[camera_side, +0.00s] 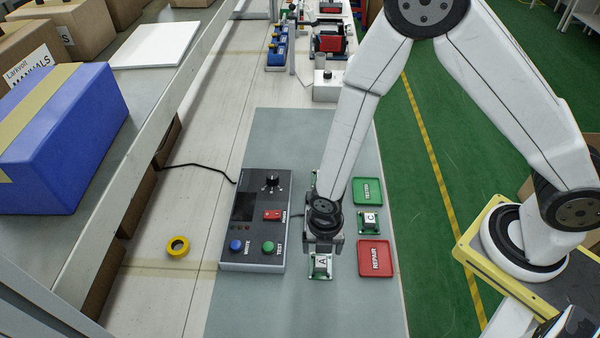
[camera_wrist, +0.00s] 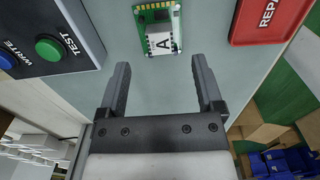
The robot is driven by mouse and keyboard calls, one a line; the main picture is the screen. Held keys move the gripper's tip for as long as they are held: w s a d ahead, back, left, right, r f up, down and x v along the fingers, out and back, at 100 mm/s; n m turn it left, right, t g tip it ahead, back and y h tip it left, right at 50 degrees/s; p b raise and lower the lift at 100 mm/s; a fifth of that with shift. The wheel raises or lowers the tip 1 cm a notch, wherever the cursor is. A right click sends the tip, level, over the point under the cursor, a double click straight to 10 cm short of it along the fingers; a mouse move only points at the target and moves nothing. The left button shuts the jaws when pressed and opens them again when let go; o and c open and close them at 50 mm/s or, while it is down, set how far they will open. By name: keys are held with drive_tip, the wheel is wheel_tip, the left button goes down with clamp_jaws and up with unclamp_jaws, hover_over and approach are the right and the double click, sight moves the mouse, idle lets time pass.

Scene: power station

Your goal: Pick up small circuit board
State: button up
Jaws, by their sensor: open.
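A small green circuit board marked A (camera_side: 320,266) lies on the grey mat, just in front of my gripper (camera_side: 324,248) in the side view. In the wrist view the same board (camera_wrist: 160,38) is at the top centre, with gold contacts along its far edge. My gripper's two dark fingers (camera_wrist: 159,66) are open and empty, and the board lies beyond their tips, roughly in line with the gap. Another small board marked C (camera_side: 370,222) lies between the two trays. A green edge behind my arm is mostly hidden.
A red REPAIR tray (camera_side: 376,258) and a green TESTED tray (camera_side: 367,191) lie to the right. A grey tester box (camera_side: 258,222) with buttons and a knob stands left. A yellow tape roll (camera_side: 178,246) lies further left. The front of the mat is clear.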

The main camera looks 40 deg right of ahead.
sight(321, 259)
drive_tip(key=shift+f, duration=0.15)
drive_tip(key=shift+f, duration=2.5)
clamp_jaws()
